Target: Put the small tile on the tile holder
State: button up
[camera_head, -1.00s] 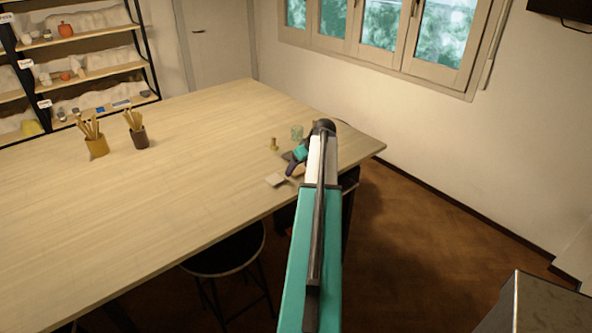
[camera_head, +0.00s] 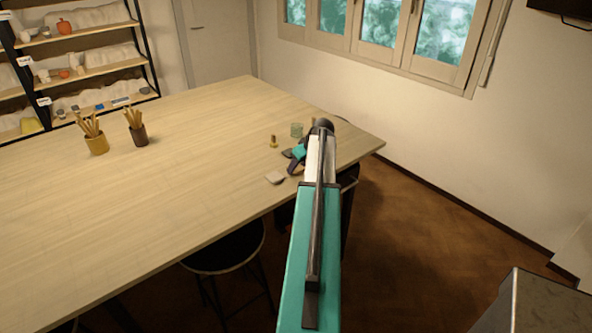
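A small pale, roughly square piece (camera_head: 275,178) lies on the table near its front edge, just left of my gripper. It looks slightly pinkish. I cannot tell whether it is the small tile, the tile holder, or one resting on the other. My gripper (camera_head: 293,168) is low over the table at the end of my teal arm, very close to this piece. It is small and dark here, and its fingers are not clear. Anything behind or under my arm is hidden.
A small brass-coloured object (camera_head: 273,142) and a greenish glass (camera_head: 297,131) stand behind my gripper. A dark flat item (camera_head: 287,153) lies nearby. The table (camera_head: 150,210) is otherwise clear. A stool (camera_head: 225,252) is in front.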

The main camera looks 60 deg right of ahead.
aim_at(298, 169)
jog(key=shift+c, duration=0.9)
jog(key=shift+r, duration=0.1)
jog(key=shift+r+b, duration=1.05)
jog(key=shift+r, duration=0.45)
jog(key=s+a+r+b, duration=0.1)
jog(key=s+a+b, duration=0.3)
jog(key=s+a, duration=0.5)
jog(key=a, duration=0.4)
jog(key=shift+r+b, duration=0.4)
jog(key=shift+a, duration=0.1)
